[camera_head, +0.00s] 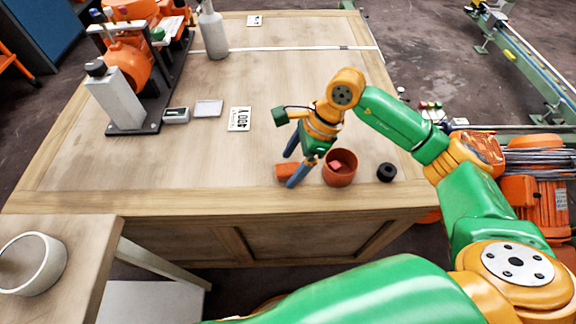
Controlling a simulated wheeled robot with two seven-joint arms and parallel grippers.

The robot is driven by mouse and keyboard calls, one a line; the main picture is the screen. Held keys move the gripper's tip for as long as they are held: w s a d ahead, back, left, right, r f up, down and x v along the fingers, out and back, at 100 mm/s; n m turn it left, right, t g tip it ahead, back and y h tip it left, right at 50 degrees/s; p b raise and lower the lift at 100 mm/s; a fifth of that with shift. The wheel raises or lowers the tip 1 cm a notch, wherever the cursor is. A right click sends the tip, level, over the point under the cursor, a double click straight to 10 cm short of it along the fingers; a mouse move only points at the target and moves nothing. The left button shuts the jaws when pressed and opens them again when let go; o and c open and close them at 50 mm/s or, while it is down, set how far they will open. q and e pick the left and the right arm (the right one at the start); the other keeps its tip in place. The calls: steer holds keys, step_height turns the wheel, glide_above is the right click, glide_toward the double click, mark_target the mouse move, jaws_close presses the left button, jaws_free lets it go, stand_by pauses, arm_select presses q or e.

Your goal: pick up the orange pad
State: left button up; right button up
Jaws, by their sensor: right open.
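The orange pad (283,171) lies on the wooden table near its front edge. My right gripper (293,168) is above the pad, with its two blue fingers spread apart, one at the back and one at the front. The front finger covers part of the pad's right end. I cannot tell whether the fingers touch it. The gripper looks empty. My left gripper is not in view.
An orange-brown cup (341,168) with a reddish piece inside stands just right of the gripper. A black ring (386,172) lies further right. A card marked 400 A (239,119), a small tray (208,108) and an orange machine (128,62) are to the left. The table's middle is clear.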

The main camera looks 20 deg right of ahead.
steer(key=shift+w+f, duration=0.1)
steer(key=shift+f, duration=0.2)
jaws_close()
steer(key=shift+r, duration=0.2)
steer(key=shift+r, duration=0.35)
steer(key=s+a+r, duration=0.4)
steer(key=s+r, duration=0.8)
steer(key=s, duration=0.1)
steer(key=shift+s, duration=0.25)
